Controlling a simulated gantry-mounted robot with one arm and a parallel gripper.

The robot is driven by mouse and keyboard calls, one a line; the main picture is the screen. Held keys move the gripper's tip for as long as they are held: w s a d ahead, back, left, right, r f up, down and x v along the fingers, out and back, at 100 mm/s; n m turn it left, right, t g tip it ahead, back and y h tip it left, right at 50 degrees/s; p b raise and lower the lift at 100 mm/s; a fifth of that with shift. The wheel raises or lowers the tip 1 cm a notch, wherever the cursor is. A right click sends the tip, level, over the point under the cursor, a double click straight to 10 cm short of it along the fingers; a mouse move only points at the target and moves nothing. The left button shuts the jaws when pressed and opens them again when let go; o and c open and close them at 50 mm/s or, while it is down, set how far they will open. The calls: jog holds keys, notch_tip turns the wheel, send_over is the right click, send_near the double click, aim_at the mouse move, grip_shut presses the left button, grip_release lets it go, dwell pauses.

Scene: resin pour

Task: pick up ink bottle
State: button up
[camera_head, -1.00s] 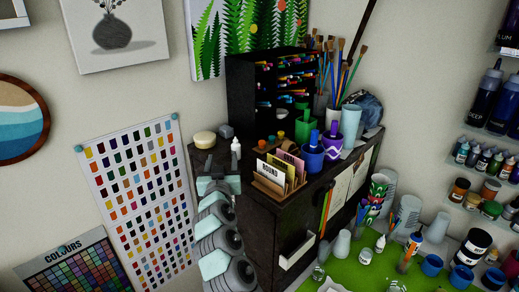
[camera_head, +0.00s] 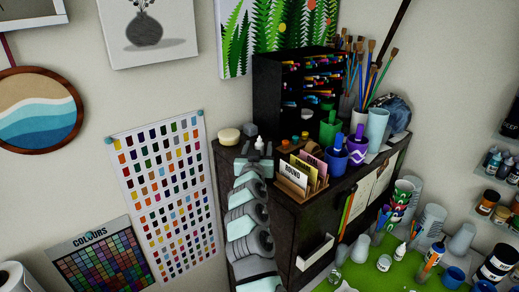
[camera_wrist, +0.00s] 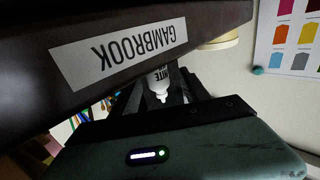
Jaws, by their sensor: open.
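The ink bottle (camera_head: 259,143) is small and white with a pointed nozzle. It stands on the dark cabinet top, behind my gripper (camera_head: 254,160). My gripper is open and reaches up from the front left to the bottle; its fingers hide the bottle's lower part in the head view. In the wrist view the picture is upside down, and the bottle (camera_wrist: 160,84), with part of a dark label, shows in the gap between the dark fingers. I cannot tell whether a finger touches it.
A cream round tub (camera_head: 229,136) and a small grey block stand left of the bottle. A wooden card holder (camera_head: 291,183) is close on the right, with blue and purple cups (camera_head: 334,157) beyond. The dark marker rack (camera_head: 283,95) rises behind.

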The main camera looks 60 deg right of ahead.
aim_at(261, 144)
jog(key=shift+p+x, duration=0.35)
jog(key=shift+x, duration=0.85)
jog(key=shift+s+d+f, duration=0.1)
jog(key=shift+d+f, duration=0.1)
jog(key=shift+d, duration=0.25)
jog(key=shift+w+d, duration=0.45)
jog(key=shift+d, duration=0.15)
jog(key=shift+c, duration=0.3)
grip_shut()
